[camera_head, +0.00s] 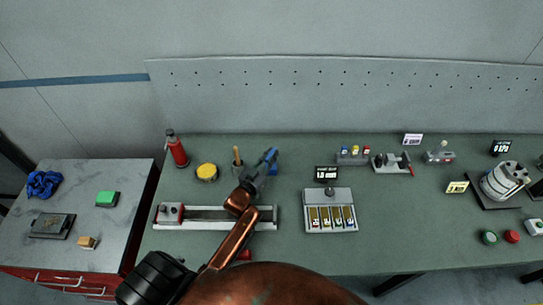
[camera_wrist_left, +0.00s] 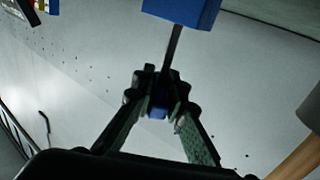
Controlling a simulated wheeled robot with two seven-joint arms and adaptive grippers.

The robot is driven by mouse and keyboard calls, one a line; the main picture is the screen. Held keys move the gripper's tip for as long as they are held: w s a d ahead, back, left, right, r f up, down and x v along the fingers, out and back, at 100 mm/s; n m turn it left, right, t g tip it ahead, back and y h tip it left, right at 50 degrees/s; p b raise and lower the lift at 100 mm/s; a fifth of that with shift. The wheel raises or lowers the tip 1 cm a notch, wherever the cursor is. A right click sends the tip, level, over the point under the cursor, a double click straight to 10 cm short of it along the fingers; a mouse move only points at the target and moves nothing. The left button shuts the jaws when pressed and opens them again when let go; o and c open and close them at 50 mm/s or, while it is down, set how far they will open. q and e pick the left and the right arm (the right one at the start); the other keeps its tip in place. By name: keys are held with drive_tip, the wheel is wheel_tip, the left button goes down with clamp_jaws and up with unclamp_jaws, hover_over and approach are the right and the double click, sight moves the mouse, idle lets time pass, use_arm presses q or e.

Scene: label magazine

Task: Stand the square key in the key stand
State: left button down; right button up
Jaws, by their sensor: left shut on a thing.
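My left gripper (camera_head: 262,168) is over the back of the green bench and also shows in the wrist view (camera_wrist_left: 160,92). Its fingers are shut on the square key, whose dark, thin shaft (camera_wrist_left: 173,48) runs away from the fingertips. A blue part (camera_wrist_left: 157,108) shows between the fingers. The shaft meets the edge of a blue block (camera_wrist_left: 188,10), which looks like the key stand; in the head view it shows partly behind the gripper (camera_head: 274,170). I cannot tell whether the shaft is in the block or only overlaps it in the picture. My right gripper is not in view.
A holder with a wooden-handled tool (camera_head: 237,157) stands close left of the gripper. A yellow-topped tin (camera_head: 207,172) and red bottle (camera_head: 177,150) are farther left. A long rail fixture (camera_head: 190,222) lies in front. A label magazine (camera_head: 330,195) stands to the right.

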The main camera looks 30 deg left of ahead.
use_arm(q)
drive_tip(key=shift+s+d+f, duration=0.15)
drive_tip(key=shift+f, duration=0.45)
drive_tip(key=shift+s+d+f, duration=0.1)
drive_tip(key=shift+d+f, duration=0.05)
drive_tip(key=shift+f, duration=0.45)
drive_tip(key=shift+r, duration=0.1)
drive_tip(key=shift+w+a+r+p, duration=0.1)
drive_tip(key=shift+r+p, duration=0.4)
drive_tip(key=shift+w+a+r+p, duration=0.1)
drive_tip(key=shift+r+p, duration=0.4)
drive_tip(key=shift+r, duration=0.5)
drive_tip(key=shift+w+a+r+p, duration=0.1)
drive_tip(key=shift+r+p, duration=0.15)
drive_tip(key=shift+p, duration=0.05)
drive_tip(key=shift+r+p, duration=0.1)
drive_tip(key=shift+p, duration=0.25)
